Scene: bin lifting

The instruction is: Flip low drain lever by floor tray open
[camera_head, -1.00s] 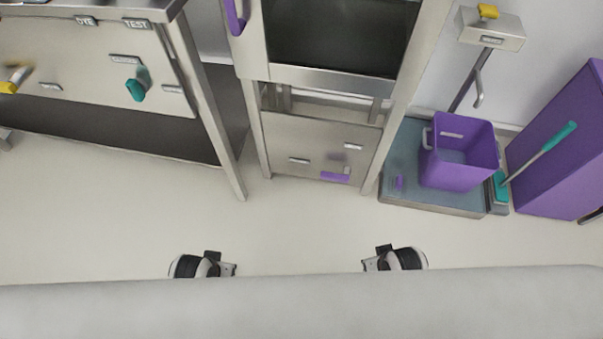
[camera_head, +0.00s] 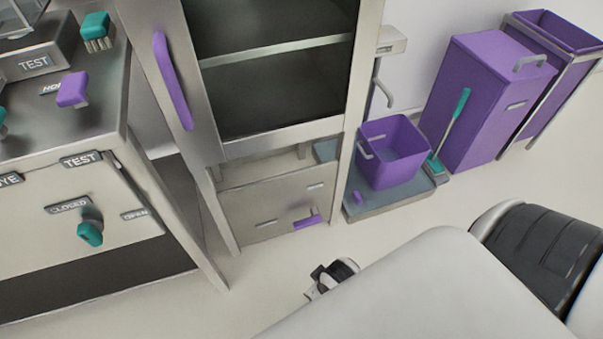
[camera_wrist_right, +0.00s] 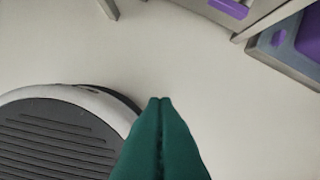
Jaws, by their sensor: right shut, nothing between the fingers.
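The low drain lever (camera_head: 306,222) is a short purple handle on the lower steel panel under the cabinet, just left of the floor tray. It lies roughly along the panel, near its bottom edge. A purple handle, likely the same lever, is cut by the top edge in the right wrist view (camera_wrist_right: 230,8). The floor tray (camera_head: 395,208) is grey-blue with a metal rim. My right gripper (camera_head: 312,288) is low in front of the panel, apart from the lever. Its teal fingers (camera_wrist_right: 161,102) are closed together and empty. My left gripper is out of view.
A purple bucket (camera_head: 392,165) stands on the tray beside a small purple piece (camera_head: 357,197). A teal-handled brush and purple bin (camera_head: 485,105) are farther right. A steel bench (camera_head: 75,135) with teal and purple handles stands left. The floor before the panel is clear.

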